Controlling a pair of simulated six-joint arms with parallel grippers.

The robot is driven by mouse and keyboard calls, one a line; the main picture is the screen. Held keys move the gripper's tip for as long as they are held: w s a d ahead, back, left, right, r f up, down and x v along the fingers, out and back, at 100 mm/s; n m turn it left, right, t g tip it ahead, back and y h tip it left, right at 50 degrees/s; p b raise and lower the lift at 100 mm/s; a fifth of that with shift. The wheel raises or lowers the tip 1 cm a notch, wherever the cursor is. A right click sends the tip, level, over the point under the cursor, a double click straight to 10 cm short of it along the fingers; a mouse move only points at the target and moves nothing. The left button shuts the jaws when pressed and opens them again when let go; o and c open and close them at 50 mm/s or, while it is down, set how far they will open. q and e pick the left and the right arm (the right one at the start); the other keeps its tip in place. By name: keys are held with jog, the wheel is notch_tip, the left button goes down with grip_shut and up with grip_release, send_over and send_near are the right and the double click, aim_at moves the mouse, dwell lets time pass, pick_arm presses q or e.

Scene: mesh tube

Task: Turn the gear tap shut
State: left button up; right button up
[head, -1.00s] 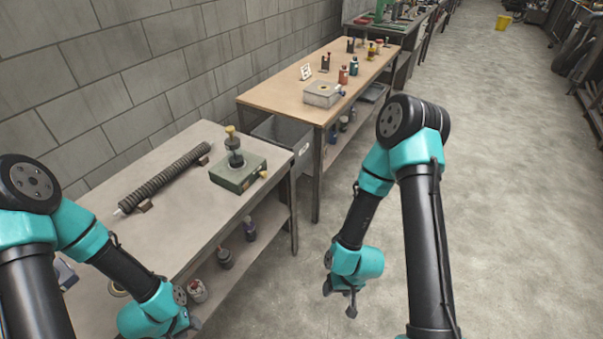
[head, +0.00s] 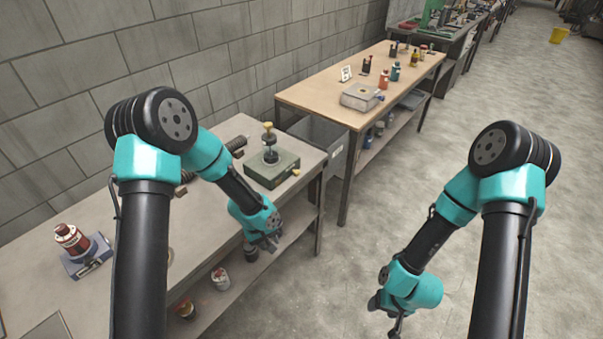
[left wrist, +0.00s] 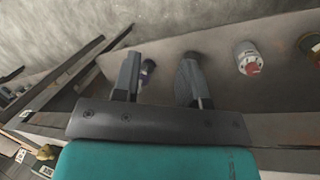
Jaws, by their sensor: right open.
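The gear tap appears to be the grey-green box (head: 272,169) with an upright dark shaft and yellow top, standing at the right end of the near bench. A small yellow part sticks out of its right side. My left gripper (head: 268,241) is in front of the bench edge, below and apart from the box. In the left wrist view its two dark fingers (left wrist: 160,82) are spread and nothing is held between them. My right gripper (head: 385,318) hangs over the floor at the lower right, away from the bench, partly cut off by the picture's edge.
My left arm hides most of the dark ribbed tube (head: 236,146). A red-topped jar (head: 70,238) on a blue-grey base stands at the left. Cans, including a white one (head: 220,279), sit on the lower shelf.

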aim_at(298, 173)
pick_arm(q)
jog(key=w+d+r+n+t+y, duration=0.2)
jog(key=w+d+r, duration=0.4)
jog(key=w+r, duration=0.3)
jog(key=w+d+r+n+t+y, duration=0.2)
jog(key=w+r, duration=0.6)
jog(key=r, duration=0.6)
jog(key=d+n+y, duration=0.1)
jog(key=d+n, duration=0.1)
jog(key=d, duration=0.1)
jog(key=shift+w+d+r+n+t, duration=0.2)
jog(key=shift+w+d+n+t, duration=0.1)
jog(key=shift+w+d+t, duration=0.1)
jog(key=x, duration=1.7)
jog(key=shift+a+f, duration=0.25)
jog(key=shift+c, duration=0.4)
jog(key=shift+s, duration=0.1)
jog(key=c, duration=0.6)
jog(key=shift+o, duration=0.2)
